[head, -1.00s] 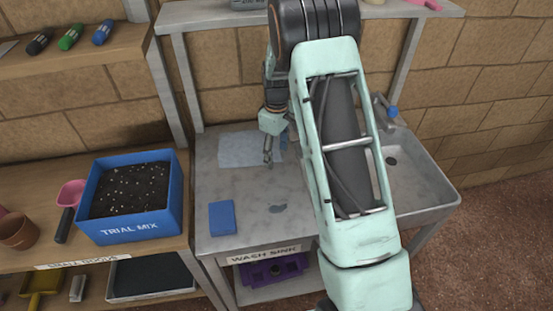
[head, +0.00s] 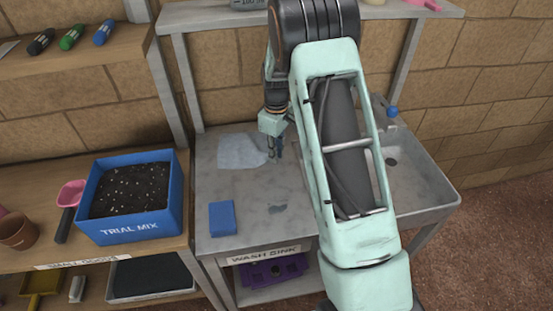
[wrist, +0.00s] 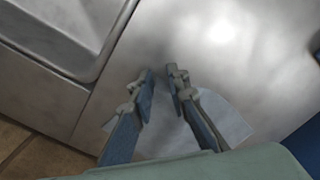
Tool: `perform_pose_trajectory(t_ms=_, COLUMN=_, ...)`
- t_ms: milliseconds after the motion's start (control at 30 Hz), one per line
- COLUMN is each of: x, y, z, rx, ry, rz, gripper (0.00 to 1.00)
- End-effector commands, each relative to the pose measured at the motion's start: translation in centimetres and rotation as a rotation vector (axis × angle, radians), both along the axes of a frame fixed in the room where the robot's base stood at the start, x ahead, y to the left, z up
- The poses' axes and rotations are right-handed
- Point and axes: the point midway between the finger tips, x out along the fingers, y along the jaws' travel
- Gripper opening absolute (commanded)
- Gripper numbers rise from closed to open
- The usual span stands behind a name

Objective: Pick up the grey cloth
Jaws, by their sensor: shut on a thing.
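The grey cloth (head: 240,151) lies on the metal top of the wash sink, at the back left, with its right edge drawn in at my gripper (head: 274,157). The gripper points down there and is shut on the cloth's edge. In the wrist view the cloth (wrist: 228,117) spreads behind and between the fingers of my gripper (wrist: 160,76). The fingers hide part of it, and a narrow gap shows between the tips. Most of the cloth still seems to lie on the metal.
A blue sponge-like block (head: 222,217) lies on the metal top in front of the cloth. The sink basin (head: 425,180) is to the right, partly behind my arm. A blue box of soil (head: 135,222) stands on the left bench. A shelf (head: 205,12) runs above the back.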

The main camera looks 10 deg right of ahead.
Motion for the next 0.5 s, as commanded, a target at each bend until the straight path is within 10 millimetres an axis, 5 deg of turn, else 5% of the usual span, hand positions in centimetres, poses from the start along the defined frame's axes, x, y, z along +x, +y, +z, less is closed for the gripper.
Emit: perform_pose_trajectory(t_ms=500, x=-0.15, y=-0.22, z=0.39, rx=-0.003, ry=0.004, rz=-0.001, gripper=0.0)
